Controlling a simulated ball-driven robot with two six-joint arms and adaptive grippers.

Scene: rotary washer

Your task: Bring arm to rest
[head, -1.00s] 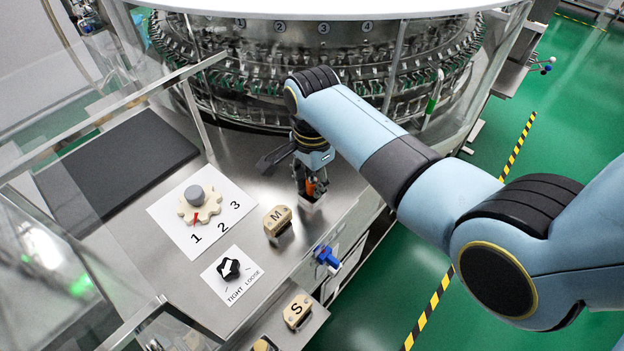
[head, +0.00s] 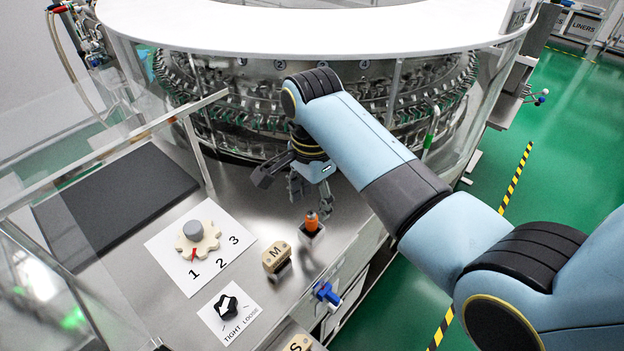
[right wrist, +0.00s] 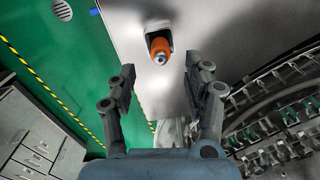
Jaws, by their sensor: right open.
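My right gripper (head: 311,199) is open and empty above the steel worktop, in front of the glass of the rotary washer. In the right wrist view its two fingers (right wrist: 160,88) stand wide apart with nothing between them. An orange-topped tool (head: 312,219) stands upright in a small holder on the worktop, just in front of and apart from the gripper. It also shows in the right wrist view (right wrist: 160,50), beyond the fingertips. My right arm reaches in from the right. My left gripper is not in view.
The washer's round white top (head: 300,30) and glass wall stand behind the gripper. The M block (head: 276,256), a cream star dial (head: 198,240) and a black knob (head: 226,307) are on the worktop (head: 200,190). A blue valve (head: 327,293) sits at its front edge.

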